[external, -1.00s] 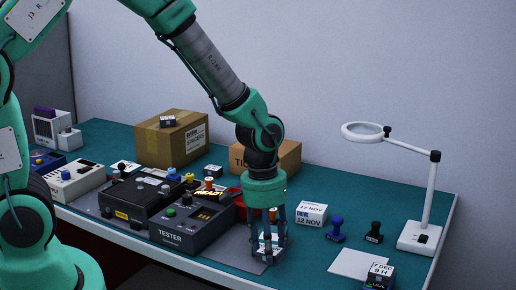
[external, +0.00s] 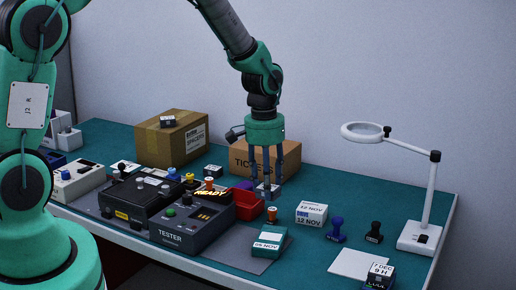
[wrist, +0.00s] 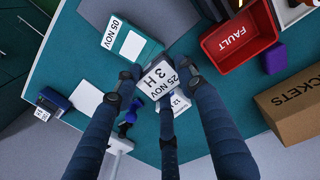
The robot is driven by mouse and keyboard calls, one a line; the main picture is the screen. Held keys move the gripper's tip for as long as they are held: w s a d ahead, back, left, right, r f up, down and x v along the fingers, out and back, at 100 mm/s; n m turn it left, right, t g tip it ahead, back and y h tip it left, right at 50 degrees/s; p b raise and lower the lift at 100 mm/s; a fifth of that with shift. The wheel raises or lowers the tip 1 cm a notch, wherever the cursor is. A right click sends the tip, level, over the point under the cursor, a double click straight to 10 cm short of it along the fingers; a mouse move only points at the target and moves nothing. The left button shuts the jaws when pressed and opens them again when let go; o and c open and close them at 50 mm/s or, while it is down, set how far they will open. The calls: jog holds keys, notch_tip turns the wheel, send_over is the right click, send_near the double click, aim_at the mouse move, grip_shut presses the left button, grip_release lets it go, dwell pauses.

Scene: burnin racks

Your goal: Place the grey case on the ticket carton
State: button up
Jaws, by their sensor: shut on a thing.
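My gripper (external: 266,185) is shut on a small grey case (wrist: 158,80) with a white label reading 25 NOV 3 H. The case also shows low between my fingers in the external view (external: 268,191); my fingers partly hide it. The ticket carton (external: 290,157) is a brown box at the back of the bench, behind my gripper, which hides part of its front. It also shows at the right of the wrist view (wrist: 293,103). The held case is apart from the carton, in front of it and lower than its top in the external picture.
A larger carton (external: 155,145) stands left, a tester (external: 185,231) front left. A red FAULT bin (wrist: 213,46) lies between tester and carton. A teal case (external: 265,243), white NOV box (external: 311,215), stamps (external: 336,231) and magnifier lamp (external: 429,195) stand in front and right.

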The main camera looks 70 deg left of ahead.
jog(key=s+a+r+p, duration=0.1)
jog(key=a+p, duration=0.3)
jog(key=a, duration=0.8)
jog(key=s+a+r+p, duration=0.2)
jog(key=s+a+p, duration=0.1)
jog(key=a, duration=1)
jog(key=shift+a+g+p, duration=0.25)
jog(key=shift+g+p, duration=0.05)
jog(key=shift+p, duration=0.25)
jog(key=shift+r, duration=0.1)
jog(key=p, duration=0.3)
send_over(257, 150)
jog(key=shift+d+f, duration=0.1)
jog(key=shift+f, duration=0.6)
jog(key=shift+f, duration=0.1)
jog(key=shift+f, duration=1.7)
jog(key=shift+s+f, duration=0.1)
jog(key=shift+f, duration=0.05)
